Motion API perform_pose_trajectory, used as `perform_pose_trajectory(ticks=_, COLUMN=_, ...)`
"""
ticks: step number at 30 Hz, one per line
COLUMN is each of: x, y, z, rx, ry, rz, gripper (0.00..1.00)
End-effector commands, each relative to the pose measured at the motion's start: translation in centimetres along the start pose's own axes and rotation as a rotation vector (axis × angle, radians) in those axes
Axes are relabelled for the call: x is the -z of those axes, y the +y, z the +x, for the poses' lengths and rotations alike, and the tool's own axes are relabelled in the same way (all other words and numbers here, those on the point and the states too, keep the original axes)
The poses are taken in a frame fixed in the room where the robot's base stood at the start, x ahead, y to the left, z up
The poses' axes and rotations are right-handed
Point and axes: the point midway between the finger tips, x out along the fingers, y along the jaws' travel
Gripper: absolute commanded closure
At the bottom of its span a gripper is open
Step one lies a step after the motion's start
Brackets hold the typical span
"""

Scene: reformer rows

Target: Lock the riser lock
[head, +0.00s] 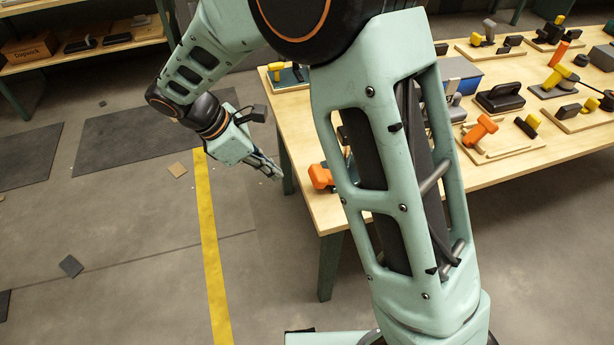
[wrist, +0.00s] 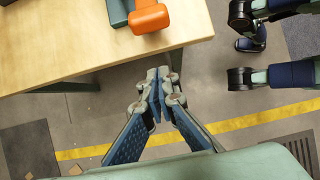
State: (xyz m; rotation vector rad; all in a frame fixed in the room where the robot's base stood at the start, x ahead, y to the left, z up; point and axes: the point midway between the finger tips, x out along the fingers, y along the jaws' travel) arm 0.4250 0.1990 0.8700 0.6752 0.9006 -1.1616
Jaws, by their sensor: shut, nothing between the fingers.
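My gripper (head: 274,174) is shut and empty beside the left end of the workbench, over open floor. Its closed fingertips also show in the wrist view (wrist: 159,78). An orange handle (head: 320,177) sits at the near left part of the bench, partly hidden by my arm. In the wrist view the orange handle (wrist: 150,17) lies above the fingertips, near the bench edge, on a grey-green part. The fingers are apart from it. I cannot tell from the frames which fixture is the riser lock. My upper arm hides much of the bench's left half.
The wooden bench (head: 300,123) carries several fixtures, including a yellow-handled one (head: 276,68), another orange handle (head: 480,128) and a black block (head: 500,97). A shelf (head: 80,52) stands at the back left. Floor left of the bench is mostly free, with mats and a yellow line (head: 208,240).

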Motion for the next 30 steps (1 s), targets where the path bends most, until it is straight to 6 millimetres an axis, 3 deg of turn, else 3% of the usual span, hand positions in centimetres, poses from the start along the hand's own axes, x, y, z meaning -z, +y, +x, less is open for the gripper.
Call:
perform_pose_trajectory(ticks=8, x=0.0, y=-0.1, z=2.4, rx=0.003, ry=-0.001, rz=0.002, gripper=1.0)
perform_pose_trajectory(ticks=19, x=0.1, y=-0.1, z=10.2, rx=0.004, ry=0.0, rz=0.0, gripper=1.0)
perform_pose_trajectory(ticks=24, x=-2.5, y=0.1, z=9.1, rx=-0.003, ry=0.001, rz=0.006, gripper=1.0)
perform_pose_trajectory(ticks=30, x=-3.7, y=0.0, z=8.7, rx=-0.001, ry=0.001, rz=0.003, gripper=1.0)
